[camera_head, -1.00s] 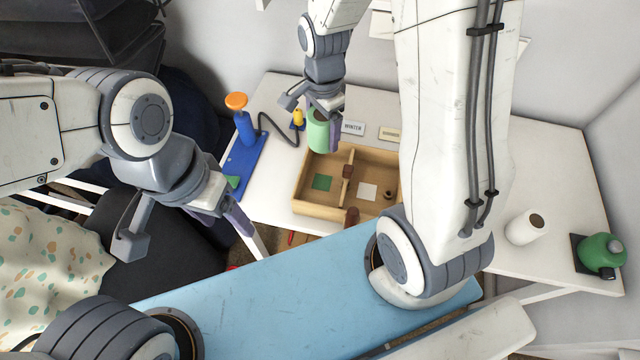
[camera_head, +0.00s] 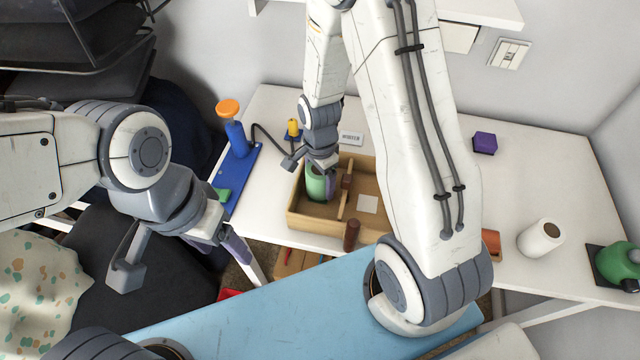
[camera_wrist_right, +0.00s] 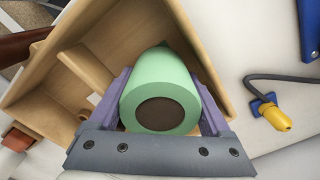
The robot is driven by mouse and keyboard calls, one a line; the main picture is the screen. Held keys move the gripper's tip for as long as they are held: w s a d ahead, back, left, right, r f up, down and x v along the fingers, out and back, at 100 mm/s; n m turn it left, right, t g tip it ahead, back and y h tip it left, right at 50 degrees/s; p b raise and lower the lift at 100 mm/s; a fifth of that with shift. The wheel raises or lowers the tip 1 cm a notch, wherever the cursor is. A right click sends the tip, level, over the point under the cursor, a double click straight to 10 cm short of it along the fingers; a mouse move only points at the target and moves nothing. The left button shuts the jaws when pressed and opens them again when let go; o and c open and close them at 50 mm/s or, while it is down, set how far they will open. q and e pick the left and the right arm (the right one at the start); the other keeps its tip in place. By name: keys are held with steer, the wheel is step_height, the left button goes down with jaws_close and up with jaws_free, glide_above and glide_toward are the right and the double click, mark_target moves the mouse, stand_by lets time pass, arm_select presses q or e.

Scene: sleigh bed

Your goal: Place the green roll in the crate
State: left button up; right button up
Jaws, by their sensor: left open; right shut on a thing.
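The green roll (camera_head: 316,186) is in my right gripper (camera_head: 321,170), which is shut on it. The roll is upright, inside or just over the left compartment of the wooden crate (camera_head: 300,221). In the right wrist view the green roll (camera_wrist_right: 160,88) sits between the two purple fingers, with the crate (camera_wrist_right: 95,68) behind it. I cannot tell whether the roll touches the crate floor. My left gripper (camera_head: 180,255) is open and empty, left of the table over the dark chair.
A brown cylinder (camera_head: 351,235) is at the crate's front wall. A white roll (camera_head: 541,238), a purple block (camera_head: 484,143) and a green bottle (camera_head: 617,264) are on the right of the table.

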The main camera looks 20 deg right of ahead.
steer(key=shift+f, duration=0.95)
steer(key=shift+f, duration=0.15)
steer(key=o, duration=1.2)
